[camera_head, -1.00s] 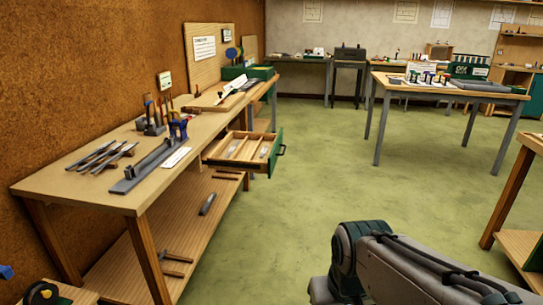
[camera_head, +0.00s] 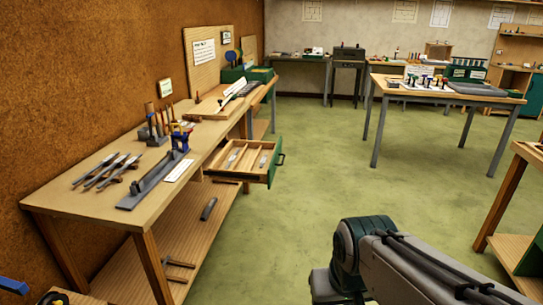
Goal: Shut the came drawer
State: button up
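The came drawer (camera_head: 262,173) is pulled out from under the right side of the wooden workbench (camera_head: 72,206). It has a green front with a dark handle (camera_head: 281,159) facing right, and wooden compartments with a few small light pieces inside. My arm shows at the lower right, well apart from the drawer. My gripper is outside the picture, so its state is hidden.
The bench top holds several tools (camera_head: 105,171) and a grey vise-like fixture (camera_head: 152,178). A lower shelf (camera_head: 190,235) runs under it. Another table (camera_head: 392,93) stands at the back right. The green floor (camera_head: 310,200) before the drawer is clear.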

aim_at(245, 168)
jog(key=u, duration=0.05)
jog(key=k, duration=0.9)
jog(key=z, duration=1.05)
jog(key=i, duration=1.1)
jog(key=u, duration=0.3)
jog(key=i, duration=0.9)
jog(key=u, duration=0.95)
jog(key=i, duration=0.2)
jog(key=u, duration=0.2)
jog(key=k, duration=0.55)
jog(key=z, duration=0.45)
jog(key=i, duration=1.4)
jog(key=u, duration=0.2)
